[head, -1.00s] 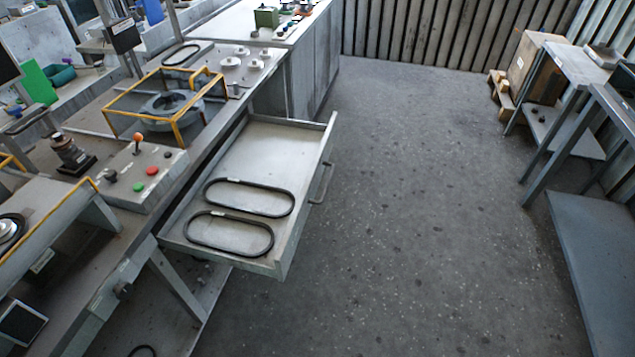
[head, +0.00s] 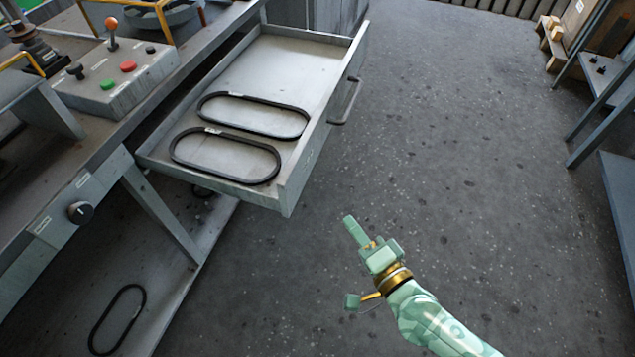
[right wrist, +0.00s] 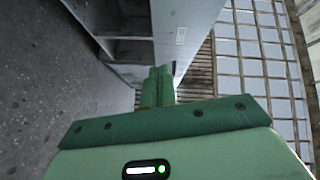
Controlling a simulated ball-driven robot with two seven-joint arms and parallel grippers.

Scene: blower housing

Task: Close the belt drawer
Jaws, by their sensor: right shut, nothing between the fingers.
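The belt drawer (head: 288,185) is a grey metal drawer pulled far out from under the workbench on the left of the head view. Two black belts (head: 253,115) lie flat in it. Its bar handle (head: 346,101) is on the front face, turned to the right. My right gripper (head: 350,224) is in the open space below and right of the drawer, apart from it. Its green fingers (right wrist: 159,86) are together and empty in the right wrist view. My left gripper is not in view.
A control box (head: 117,82) with a joystick and buttons sits on the bench. Another belt (head: 117,319) lies on the lower shelf. The concrete floor (head: 450,170) in front of the drawer is clear. A blue-grey rack (head: 597,110) stands at the right.

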